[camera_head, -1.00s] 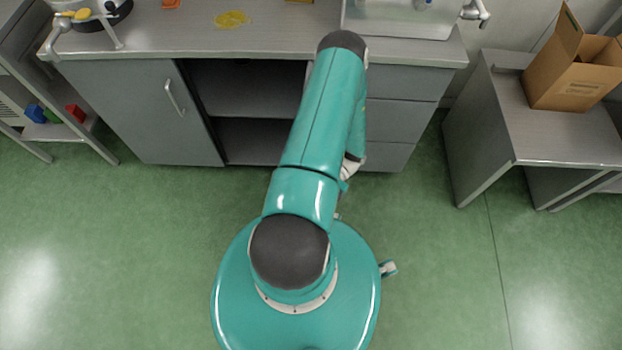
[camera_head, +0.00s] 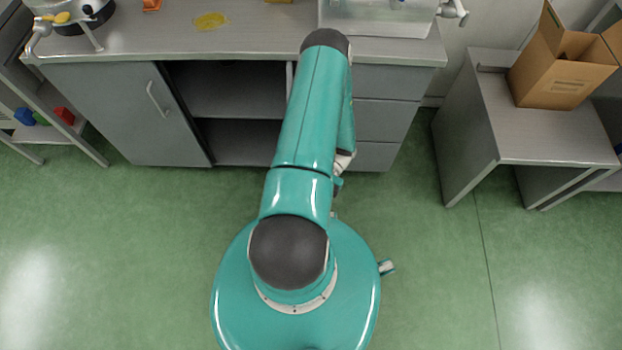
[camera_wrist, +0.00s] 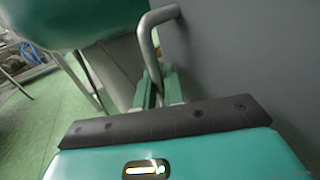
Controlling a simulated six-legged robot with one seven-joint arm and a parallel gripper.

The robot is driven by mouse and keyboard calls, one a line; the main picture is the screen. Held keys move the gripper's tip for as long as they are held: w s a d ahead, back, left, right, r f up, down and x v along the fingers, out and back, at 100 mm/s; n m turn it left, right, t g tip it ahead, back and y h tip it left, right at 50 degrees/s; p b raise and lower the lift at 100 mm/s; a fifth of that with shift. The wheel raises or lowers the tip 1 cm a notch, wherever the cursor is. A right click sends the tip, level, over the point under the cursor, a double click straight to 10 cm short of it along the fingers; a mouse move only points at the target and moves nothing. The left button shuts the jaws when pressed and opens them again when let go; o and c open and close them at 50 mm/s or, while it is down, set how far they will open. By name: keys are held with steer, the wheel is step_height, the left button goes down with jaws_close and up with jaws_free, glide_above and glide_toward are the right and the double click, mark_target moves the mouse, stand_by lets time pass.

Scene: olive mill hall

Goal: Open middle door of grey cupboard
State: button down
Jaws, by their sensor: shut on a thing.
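The grey cupboard (camera_head: 385,80) stands under a long worktop in the head view. Its left door (camera_head: 115,115) is shut and has a bar handle (camera_head: 157,99). The middle compartment (camera_head: 235,90) is open to view and shows a shelf. My arm covers the right side of that compartment, so I cannot make out the middle door there. In the wrist view, a bent metal bar handle (camera_wrist: 150,45) stands out from a grey panel (camera_wrist: 250,60), seemingly the middle door. My gripper (camera_wrist: 158,88) is shut on this handle. The fingers are hidden in the head view.
Several drawers sit right of my arm. A grey desk (camera_head: 545,140) with a cardboard box (camera_head: 555,80) stands right; a low rack (camera_head: 85,142) stands left. Green floor (camera_head: 110,250) is clear around my base.

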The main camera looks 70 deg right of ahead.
steer(key=shift+w, duration=0.1)
steer(key=c, duration=1.9)
jaws_free()
steer(key=v, duration=1.3)
steer(key=shift+d, duration=0.35)
steer(key=shift+s, duration=0.25)
